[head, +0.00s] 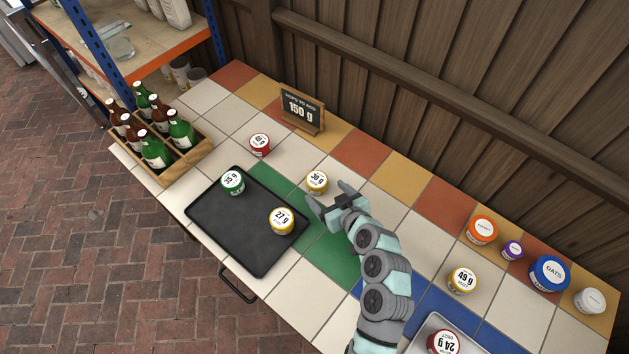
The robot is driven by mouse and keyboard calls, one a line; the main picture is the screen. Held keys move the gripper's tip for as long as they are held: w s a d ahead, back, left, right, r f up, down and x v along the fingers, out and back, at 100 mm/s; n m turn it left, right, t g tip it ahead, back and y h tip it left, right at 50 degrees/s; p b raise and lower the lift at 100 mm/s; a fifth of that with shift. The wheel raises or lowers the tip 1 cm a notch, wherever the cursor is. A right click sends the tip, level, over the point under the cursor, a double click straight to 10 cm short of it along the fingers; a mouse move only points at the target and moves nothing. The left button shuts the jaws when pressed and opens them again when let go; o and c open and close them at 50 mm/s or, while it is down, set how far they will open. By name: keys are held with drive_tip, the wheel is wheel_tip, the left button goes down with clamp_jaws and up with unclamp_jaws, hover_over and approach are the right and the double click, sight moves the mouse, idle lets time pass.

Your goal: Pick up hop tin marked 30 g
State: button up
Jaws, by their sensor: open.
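The yellow hop tin (317,181) stands upright on the tiles just beyond the black tray's right side; its small lid print looks like 30 g, though the last digit is hard to read. My gripper (329,196) is open and empty, close to this tin on its near right side. From this one view I cannot tell its height or whether a finger touches the tin. A green tin marked 35 g (232,181) and a yellow tin marked 27 g (281,221) stand on the black tray (235,226).
A red tin (260,144) stands near a sign reading 150 g (302,109). A wooden bottle crate (186,162) is at left. A yellow 49 g tin (462,280), a red 24 g tin (443,343) on a metal tray, and an oats tub (549,273) are at right.

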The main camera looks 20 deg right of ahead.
sight(317, 182)
drive_tip(key=w, duration=0.1)
drive_tip(key=w+f, duration=0.1)
drive_tip(key=w, duration=0.1)
drive_tip(key=w+a, duration=0.1)
drive_tip(key=w, duration=0.1)
drive_tip(key=shift+w+f, duration=0.35)
drive_tip(key=shift+f, duration=0.05)
drive_tip(key=shift+c, duration=0.3)
drive_tip(key=shift+r, duration=0.1)
drive_tip(key=c, duration=1.4)
